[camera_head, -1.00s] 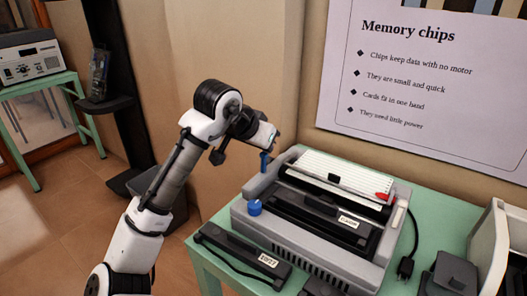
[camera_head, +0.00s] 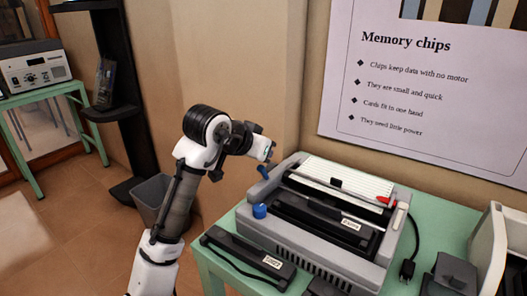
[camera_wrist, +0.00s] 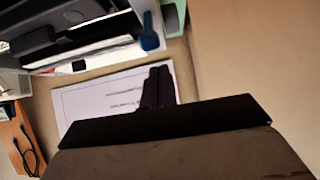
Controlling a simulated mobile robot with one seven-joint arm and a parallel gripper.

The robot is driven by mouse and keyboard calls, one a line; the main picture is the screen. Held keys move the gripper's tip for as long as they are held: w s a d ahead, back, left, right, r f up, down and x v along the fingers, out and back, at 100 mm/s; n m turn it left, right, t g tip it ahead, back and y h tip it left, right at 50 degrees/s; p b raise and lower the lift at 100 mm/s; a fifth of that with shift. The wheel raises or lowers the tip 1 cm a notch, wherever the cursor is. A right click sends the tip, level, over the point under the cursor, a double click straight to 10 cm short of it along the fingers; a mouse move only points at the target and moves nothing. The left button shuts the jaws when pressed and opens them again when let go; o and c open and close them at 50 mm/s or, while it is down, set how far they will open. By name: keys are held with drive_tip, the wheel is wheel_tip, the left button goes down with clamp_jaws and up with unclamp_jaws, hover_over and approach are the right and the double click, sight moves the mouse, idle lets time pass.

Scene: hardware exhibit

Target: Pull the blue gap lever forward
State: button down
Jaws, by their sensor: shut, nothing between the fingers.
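The typewriter-like grey machine (camera_head: 325,258) stands on the green table. A blue lever (camera_head: 263,172) sits at its far left corner, tilted, just below my gripper (camera_head: 270,153). A blue part, apparently this lever, also shows in the wrist view (camera_wrist: 149,42), to one side of the dark fingers (camera_wrist: 157,88). My gripper is shut and empty. I cannot tell whether it touches the lever. A round blue knob (camera_head: 259,211) is on the machine's left side, nearer to me.
A black bar-shaped unit (camera_head: 248,257) with a cable lies on the green table (camera_head: 216,268) in front of the machine. A red-tipped part (camera_head: 384,201) is at the machine's right. A wall poster (camera_head: 420,100) hangs behind. A grey bin (camera_head: 151,199) stands on the floor left.

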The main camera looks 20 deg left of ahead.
drive_tip(key=shift+r, duration=0.35)
drive_tip(key=shift+w+d+r+p, duration=0.15)
drive_tip(key=shift+w+r+p, duration=0.2)
drive_tip(key=shift+p, duration=0.2)
drive_tip(key=s+a+r, duration=0.1)
drive_tip(key=s+r, duration=0.3)
drive_tip(key=r, duration=0.3)
drive_tip(key=shift+s+a+r+p, duration=0.3)
drive_tip(key=shift+a+r+p, duration=0.05)
